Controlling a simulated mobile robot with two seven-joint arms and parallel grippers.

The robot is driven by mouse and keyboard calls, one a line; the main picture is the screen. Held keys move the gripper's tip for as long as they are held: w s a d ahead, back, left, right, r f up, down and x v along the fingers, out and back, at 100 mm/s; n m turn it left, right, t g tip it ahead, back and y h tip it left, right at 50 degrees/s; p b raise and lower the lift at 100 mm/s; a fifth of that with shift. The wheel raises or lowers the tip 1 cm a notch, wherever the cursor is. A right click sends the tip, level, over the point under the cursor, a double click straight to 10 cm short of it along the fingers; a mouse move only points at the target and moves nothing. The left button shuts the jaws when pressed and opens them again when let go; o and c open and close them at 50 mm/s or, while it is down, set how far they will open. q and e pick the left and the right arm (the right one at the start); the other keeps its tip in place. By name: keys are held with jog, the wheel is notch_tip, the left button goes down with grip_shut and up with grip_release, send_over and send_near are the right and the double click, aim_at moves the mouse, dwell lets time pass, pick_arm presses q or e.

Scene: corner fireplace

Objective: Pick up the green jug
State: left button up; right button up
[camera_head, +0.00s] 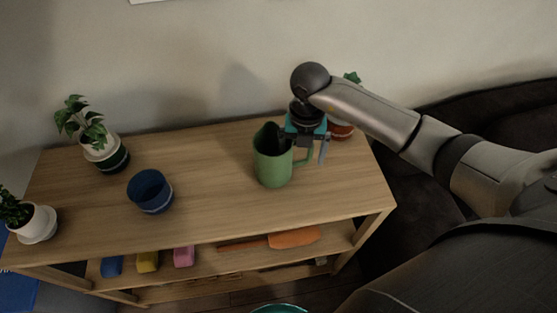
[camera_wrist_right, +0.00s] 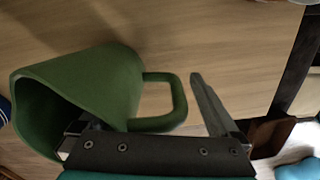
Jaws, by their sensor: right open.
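The green jug (camera_head: 272,165) stands upright on the wooden shelf top, right of the middle, with its handle towards the right. My right gripper (camera_head: 305,148) is open and reaches down over the jug's handle side. One finger is at the jug's rim, partly hidden by the jug, and the other is out beyond the handle. In the right wrist view the green jug (camera_wrist_right: 95,85) has its mouth to the left, and its handle lies between the fingers of the gripper (camera_wrist_right: 150,115). I cannot tell whether the fingers touch it. My left gripper is not in view.
A blue bowl (camera_head: 150,190) and two potted plants (camera_head: 103,150) (camera_head: 37,224) stand on the left part of the wooden shelf (camera_head: 215,200). A reddish pot (camera_head: 341,130) is close behind my right gripper. Coloured blocks (camera_head: 147,261) and an orange item (camera_head: 294,237) lie on the lower shelf.

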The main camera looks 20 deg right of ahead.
jog(key=shift+f, duration=0.3)
jog(key=shift+c, duration=0.3)
grip_shut()
dwell(0.3)
jog(key=shift+w+r, duration=0.1)
